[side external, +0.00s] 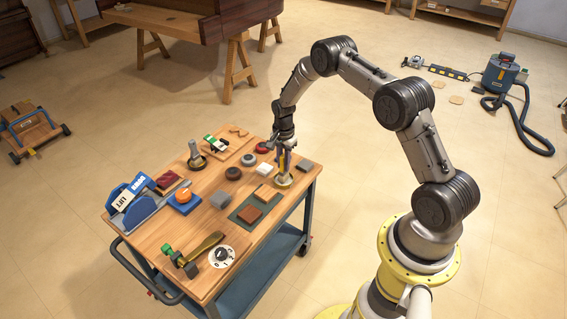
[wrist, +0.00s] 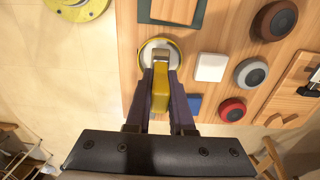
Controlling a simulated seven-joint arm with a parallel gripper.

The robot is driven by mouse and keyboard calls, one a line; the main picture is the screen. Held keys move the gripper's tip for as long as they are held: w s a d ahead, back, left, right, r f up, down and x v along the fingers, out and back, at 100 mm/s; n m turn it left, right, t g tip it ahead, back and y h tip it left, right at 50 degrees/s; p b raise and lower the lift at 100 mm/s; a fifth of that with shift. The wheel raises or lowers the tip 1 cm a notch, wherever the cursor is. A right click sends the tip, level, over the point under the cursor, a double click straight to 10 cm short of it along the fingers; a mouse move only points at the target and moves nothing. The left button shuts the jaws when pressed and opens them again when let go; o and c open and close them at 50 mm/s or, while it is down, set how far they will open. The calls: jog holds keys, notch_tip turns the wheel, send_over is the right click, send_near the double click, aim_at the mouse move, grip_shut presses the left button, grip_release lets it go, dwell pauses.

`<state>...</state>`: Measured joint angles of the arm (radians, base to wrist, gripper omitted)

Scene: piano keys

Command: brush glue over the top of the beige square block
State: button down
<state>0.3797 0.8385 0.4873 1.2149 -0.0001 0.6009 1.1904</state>
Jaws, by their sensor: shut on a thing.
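The beige square block (side external: 264,193) lies on a dark green mat (side external: 237,215), beside a darker brown block (side external: 250,214). In the wrist view a tan-brown block (wrist: 173,10) on the mat is cut by the top edge; I cannot tell its exact shade. My gripper (side external: 284,150) is shut on the yellow handle of a brush (wrist: 160,92), which points downward. The brush's metal end is over or in a round glue pot (wrist: 146,50) with a yellow rim, near the bench's right edge. The bristles are hidden. The pot also shows in the side view (side external: 283,183).
A white block (wrist: 210,67), a blue block (wrist: 195,103) and round grey (wrist: 250,73), red (wrist: 232,110) and dark (wrist: 275,20) pieces stand near the pot. Tools and a dial (side external: 222,256) crowd the rest of the wooden bench (side external: 185,232).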

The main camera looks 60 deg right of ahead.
aim_at(283, 155)
jog(key=shift+f, duration=0.6)
dwell(1.5)
jog(key=shift+r, duration=3.6)
